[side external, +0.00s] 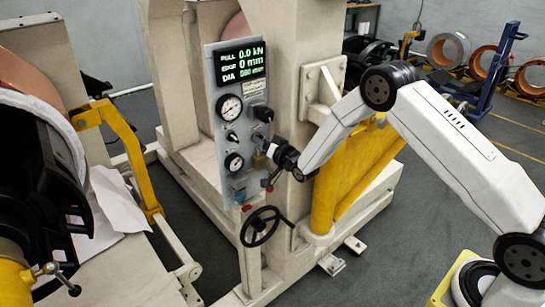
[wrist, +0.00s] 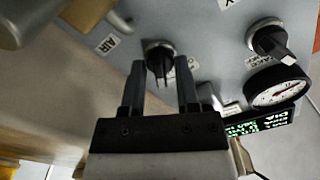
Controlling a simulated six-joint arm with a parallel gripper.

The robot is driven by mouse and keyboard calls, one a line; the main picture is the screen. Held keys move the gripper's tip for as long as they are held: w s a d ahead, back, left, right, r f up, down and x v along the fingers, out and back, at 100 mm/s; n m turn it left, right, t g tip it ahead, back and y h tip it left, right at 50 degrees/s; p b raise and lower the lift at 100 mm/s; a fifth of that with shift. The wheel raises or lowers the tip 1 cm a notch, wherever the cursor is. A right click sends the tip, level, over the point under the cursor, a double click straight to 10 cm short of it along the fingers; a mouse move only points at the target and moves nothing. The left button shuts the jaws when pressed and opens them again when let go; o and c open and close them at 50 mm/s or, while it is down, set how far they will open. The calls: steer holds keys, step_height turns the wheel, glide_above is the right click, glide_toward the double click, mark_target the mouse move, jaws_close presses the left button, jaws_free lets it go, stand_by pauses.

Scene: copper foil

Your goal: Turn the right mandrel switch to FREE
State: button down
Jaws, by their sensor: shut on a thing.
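The control panel (side external: 222,70) stands on the cream machine frame, with a lit display, gauges and black knobs. My gripper (side external: 268,150) is at the panel's right side, below an upper black knob (side external: 263,113). In the wrist view, my gripper (wrist: 160,64) has its two fingers on either side of a black rotary switch (wrist: 158,47) and is shut on its handle. The handle points roughly along the fingers. The label beside this switch is partly hidden by a finger, so its position marking cannot be read. The side view hides this switch behind my gripper.
A second black knob (wrist: 272,42) and a dial gauge (wrist: 278,88) sit right of the fingers in the wrist view. A brass block (wrist: 88,12) is at upper left.

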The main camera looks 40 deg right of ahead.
steer(key=c, duration=0.7)
jaws_free()
steer(key=shift+s, duration=0.15)
steer(key=s, duration=0.7)
steer(key=shift+s, duration=0.25)
steer(key=s+a+r+n+g, duration=0.1)
steer(key=s+n+g, duration=0.2)
steer(key=s+g, duration=0.4)
steer(key=s+a+r+n+g, duration=0.1)
steer(key=s+g, duration=0.7)
steer(key=s, duration=1.4)
steer(key=shift+a+r+n, duration=0.4)
steer(key=shift+a+n, duration=0.2)
steer(key=shift+n, duration=0.5)
